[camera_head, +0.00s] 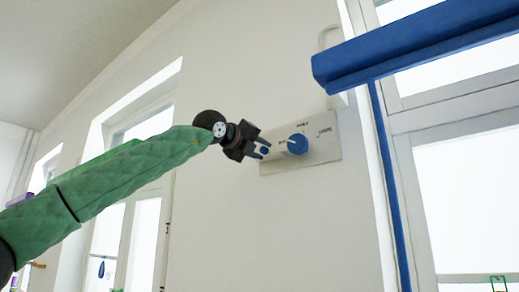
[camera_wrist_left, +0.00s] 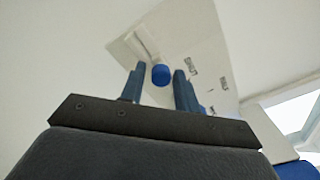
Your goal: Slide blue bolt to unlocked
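A pale panel (camera_head: 325,151) is fixed on the white wall. A small blue knob, which looks like the blue bolt (camera_wrist_left: 161,74), sits on this panel at the end of a pale slot or rail. My left gripper (camera_head: 266,147) is at the panel's left part, with its fingers open. In the left wrist view the gripper (camera_wrist_left: 160,70) has one finger on each side of the blue bolt, with gaps visible; contact cannot be told. In the head view the bolt is mostly hidden by the fingers. My right gripper is not in view.
A blue beam (camera_head: 415,45) and blue post (camera_head: 391,190) stand at the right. The wall below the panel is clear.

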